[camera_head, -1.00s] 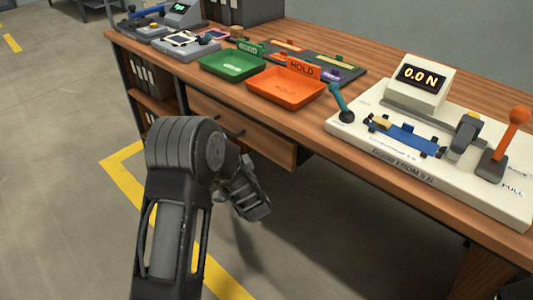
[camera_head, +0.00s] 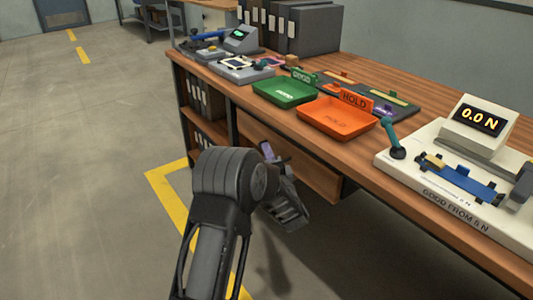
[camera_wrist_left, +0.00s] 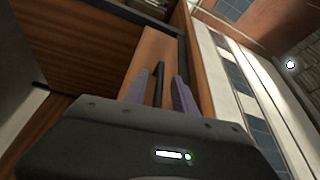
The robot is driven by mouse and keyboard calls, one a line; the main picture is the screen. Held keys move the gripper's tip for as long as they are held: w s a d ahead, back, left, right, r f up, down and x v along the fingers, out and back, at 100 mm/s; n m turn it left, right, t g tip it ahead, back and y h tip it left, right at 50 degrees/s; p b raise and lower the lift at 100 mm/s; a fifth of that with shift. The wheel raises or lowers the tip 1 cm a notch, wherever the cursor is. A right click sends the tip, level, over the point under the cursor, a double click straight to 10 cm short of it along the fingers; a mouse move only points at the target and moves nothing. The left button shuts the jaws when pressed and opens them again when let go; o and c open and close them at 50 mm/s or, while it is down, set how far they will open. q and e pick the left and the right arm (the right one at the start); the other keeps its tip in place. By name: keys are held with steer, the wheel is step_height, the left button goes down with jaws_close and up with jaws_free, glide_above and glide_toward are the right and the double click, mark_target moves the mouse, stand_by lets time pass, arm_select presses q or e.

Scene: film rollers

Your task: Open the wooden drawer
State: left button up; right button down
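The wooden drawer (camera_head: 318,180) sits under the tabletop, partly hidden by my left arm in the head view. My left gripper (camera_head: 268,153) is at the drawer front, and its far finger is hidden there. In the left wrist view, the drawer front (camera_wrist_left: 153,48) shows as a wooden panel with a dark bar handle (camera_wrist_left: 158,84). The two grey fingers of my left gripper (camera_wrist_left: 160,82) are open, one on each side of the handle, with small gaps. I see no clear gap of an opened drawer. My right gripper is out of view.
The wooden workbench (camera_head: 368,165) holds a green tray (camera_head: 284,91), an orange tray (camera_head: 337,118) and a white force tester (camera_head: 425,170) reading 0.0 N. Shelves with binders (camera_head: 203,98) stand left of the drawer. The floor before the bench is open, marked with yellow tape (camera_head: 172,205).

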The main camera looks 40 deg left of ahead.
arm_select(q)
steer(key=shift+x, duration=1.1)
steer(key=shift+c, duration=0.3)
jaws_close()
